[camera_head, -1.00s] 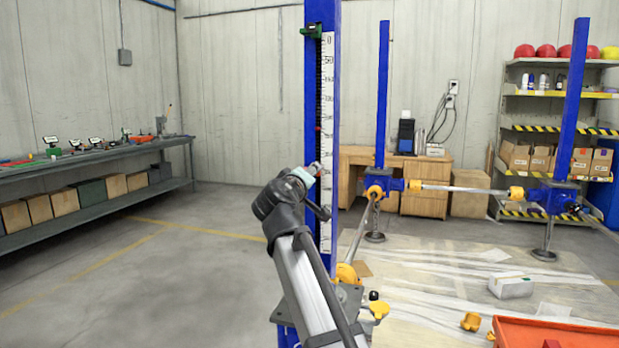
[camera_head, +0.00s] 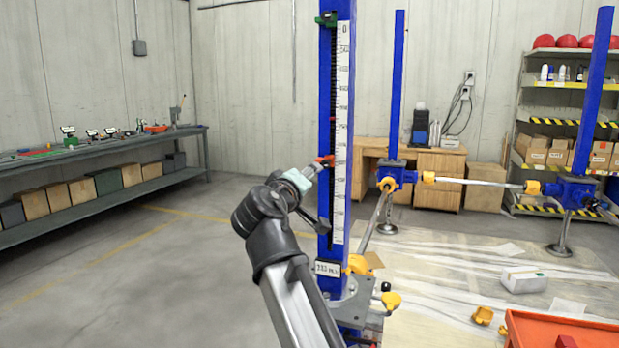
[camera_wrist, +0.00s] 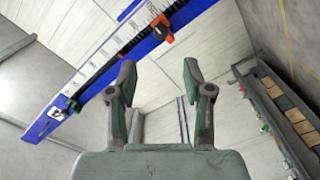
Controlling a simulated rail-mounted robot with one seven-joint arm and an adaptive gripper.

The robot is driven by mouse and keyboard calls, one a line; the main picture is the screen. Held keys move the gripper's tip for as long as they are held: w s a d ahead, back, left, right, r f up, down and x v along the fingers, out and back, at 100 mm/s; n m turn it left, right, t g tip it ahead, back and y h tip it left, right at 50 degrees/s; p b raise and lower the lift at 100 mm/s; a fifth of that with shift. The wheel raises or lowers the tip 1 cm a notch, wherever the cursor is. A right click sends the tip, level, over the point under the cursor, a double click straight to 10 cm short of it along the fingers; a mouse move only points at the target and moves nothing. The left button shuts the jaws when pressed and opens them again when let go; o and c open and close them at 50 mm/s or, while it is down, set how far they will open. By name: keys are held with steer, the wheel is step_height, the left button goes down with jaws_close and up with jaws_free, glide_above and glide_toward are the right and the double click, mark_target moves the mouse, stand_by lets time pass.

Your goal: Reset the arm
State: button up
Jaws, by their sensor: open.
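My gripper (camera_head: 318,168) shows at the end of my black-jointed arm, at the left side of the blue screw-jack column (camera_head: 326,90) in the head view. In the wrist view my gripper (camera_wrist: 158,72) has its two dark fingers spread wide, with nothing between them. The column carries a white ruler scale (camera_head: 343,100) and an orange-red pointer (camera_head: 324,160). The pointer also shows in the wrist view (camera_wrist: 162,26), beyond the fingertips and apart from them. A small label (camera_head: 328,269) sits low on the column.
Two more blue columns (camera_head: 397,80) (camera_head: 594,90) stand behind, joined by a shaft (camera_head: 478,182). An orange-red tray (camera_head: 560,332) is at the lower right. A workbench (camera_head: 110,145) runs along the left. The floor (camera_head: 150,260) between bench and column is clear.

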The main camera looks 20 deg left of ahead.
stand_by(0.3)
